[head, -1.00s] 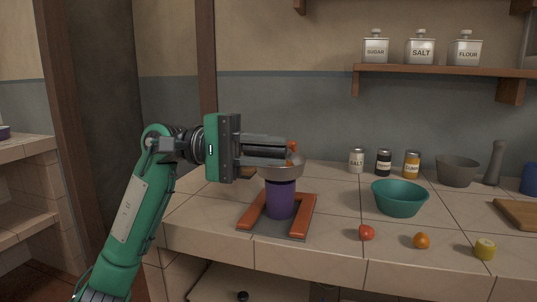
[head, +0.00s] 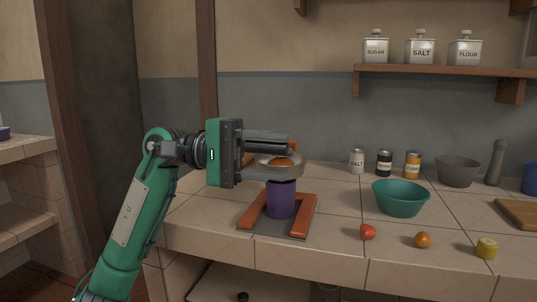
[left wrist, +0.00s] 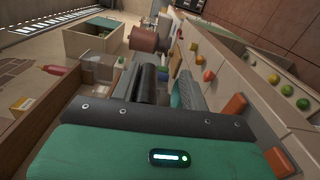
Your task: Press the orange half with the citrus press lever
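The citrus press stands on the counter at centre, with a metal bowl (head: 297,167), a purple cup (head: 281,202) below it and an orange-red base (head: 303,217). The orange half (head: 283,162) shows in the bowl, partly hidden by my gripper. My left gripper (head: 285,145) is level just above the bowl, its fingers pointing right. In the left wrist view a gap shows between its fingers (left wrist: 168,90), and I see nothing held. A small orange-red piece (head: 293,146) shows at the fingertips; I cannot tell whether it is part of the lever. My right gripper is not in view.
A teal bowl (head: 400,201) stands right of the press. A tomato (head: 368,232), a small orange (head: 423,240) and a yellow fruit (head: 487,248) lie near the front edge. Spice jars (head: 385,163) and a grey mortar (head: 457,171) stand at the back.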

